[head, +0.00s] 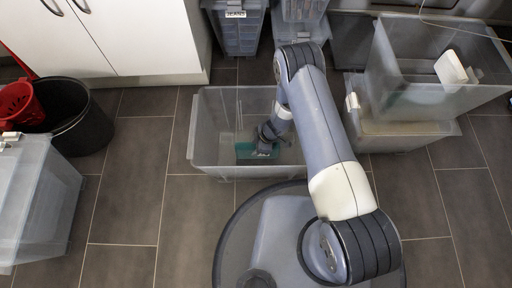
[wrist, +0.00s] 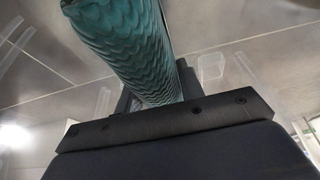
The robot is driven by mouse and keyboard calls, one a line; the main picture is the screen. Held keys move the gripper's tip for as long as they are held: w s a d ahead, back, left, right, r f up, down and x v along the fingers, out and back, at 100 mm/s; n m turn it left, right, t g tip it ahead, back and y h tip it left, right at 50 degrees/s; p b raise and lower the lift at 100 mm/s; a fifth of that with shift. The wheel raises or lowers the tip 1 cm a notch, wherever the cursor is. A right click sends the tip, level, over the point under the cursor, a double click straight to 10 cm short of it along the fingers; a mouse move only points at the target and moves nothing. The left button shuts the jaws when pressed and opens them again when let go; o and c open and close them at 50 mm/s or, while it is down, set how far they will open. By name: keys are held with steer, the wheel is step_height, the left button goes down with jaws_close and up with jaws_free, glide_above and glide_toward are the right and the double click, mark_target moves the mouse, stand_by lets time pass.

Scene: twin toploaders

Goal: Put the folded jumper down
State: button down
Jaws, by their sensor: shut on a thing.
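The folded jumper (head: 244,150) is teal. In the head view it shows beside and below my gripper (head: 268,141), inside the outline of a clear plastic box (head: 207,128) on the floor. In the wrist view the jumper (wrist: 125,45) is a ribbed teal roll rising from my gripper (wrist: 155,103), which is shut on it. The fingertips are largely hidden by the jumper and the dark gripper body. I cannot tell whether the jumper touches the box floor.
Stacked clear boxes (head: 400,128) stand at the right. A black bin (head: 88,128) and red basket (head: 14,102) are at the left, near another clear box (head: 35,205). A white cupboard (head: 150,35) and a labelled box (head: 238,38) stand behind. Tiled floor (head: 125,215) is free at front left.

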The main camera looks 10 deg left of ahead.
steer(key=shift+f, duration=0.2)
steer(key=c, duration=0.9)
jaws_free()
steer(key=shift+r, duration=0.1)
steer(key=p+v, duration=0.5)
steer(key=v, duration=0.7)
steer(key=shift+r, duration=0.1)
